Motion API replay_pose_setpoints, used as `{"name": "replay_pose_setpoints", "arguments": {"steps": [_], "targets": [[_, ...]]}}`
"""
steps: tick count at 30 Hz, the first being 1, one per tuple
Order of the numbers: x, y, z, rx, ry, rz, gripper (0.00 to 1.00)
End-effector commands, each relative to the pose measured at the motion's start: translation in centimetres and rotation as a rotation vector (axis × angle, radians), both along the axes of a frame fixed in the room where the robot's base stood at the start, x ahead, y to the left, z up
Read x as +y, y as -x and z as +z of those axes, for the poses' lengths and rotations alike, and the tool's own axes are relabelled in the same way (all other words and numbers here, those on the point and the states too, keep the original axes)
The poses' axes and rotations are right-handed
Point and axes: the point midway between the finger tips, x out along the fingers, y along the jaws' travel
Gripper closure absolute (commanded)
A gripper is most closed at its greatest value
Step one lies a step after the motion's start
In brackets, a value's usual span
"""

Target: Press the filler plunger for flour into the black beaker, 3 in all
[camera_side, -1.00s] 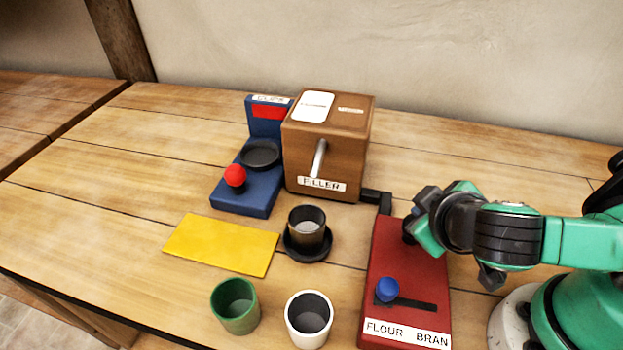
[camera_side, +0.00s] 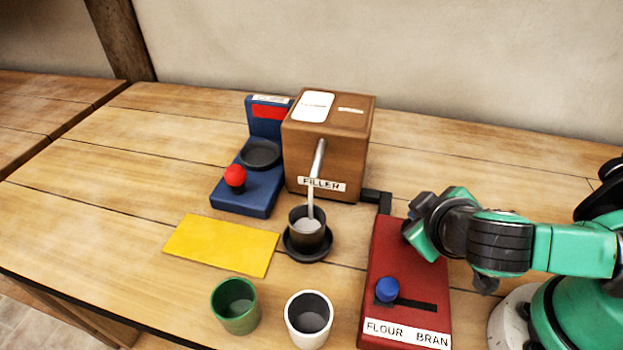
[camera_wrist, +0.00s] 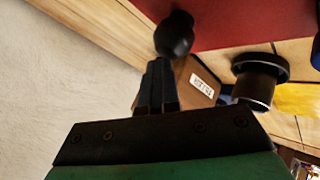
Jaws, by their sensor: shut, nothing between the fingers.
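The brown filler box (camera_side: 345,165) stands at the back, and a pale stream runs from its spout (camera_side: 319,158) down into the black beaker (camera_side: 306,233). The beaker stands upright on a round black base and has pale flour inside. It also shows in the wrist view (camera_wrist: 253,90). The red control box (camera_side: 385,250) has its blue knob (camera_side: 387,290) at the FLOUR end of the slot. My gripper (camera_side: 412,228) is shut and empty at the red box's far end, over the plunger. In the wrist view the black plunger knob (camera_wrist: 174,34) is at my closed fingertips (camera_wrist: 160,65); exact contact is unclear.
A green cup (camera_side: 236,306) and a white cup (camera_side: 309,319) stand at the front. A yellow mat (camera_side: 222,244) lies left of the beaker. A blue scale-like stand (camera_side: 240,200) with a black dish and red knob is left of the filler. The left table is clear.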

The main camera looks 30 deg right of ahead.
Motion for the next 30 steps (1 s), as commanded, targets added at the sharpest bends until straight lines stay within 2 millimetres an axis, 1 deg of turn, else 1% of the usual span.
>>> {"name": "replay_pose_setpoints", "arguments": {"steps": [1,5,18,30], "targets": [[-0.4,0.4,-0.2,0.001,-0.002,0.001,1.00],[-0.4,0.4,0.0,0.002,-0.002,0.000,1.00],[-0.6,0.5,2.3,0.002,0.000,-0.001,1.00],[-0.5,0.4,2.6,0.001,0.000,-0.001,1.00]]}}
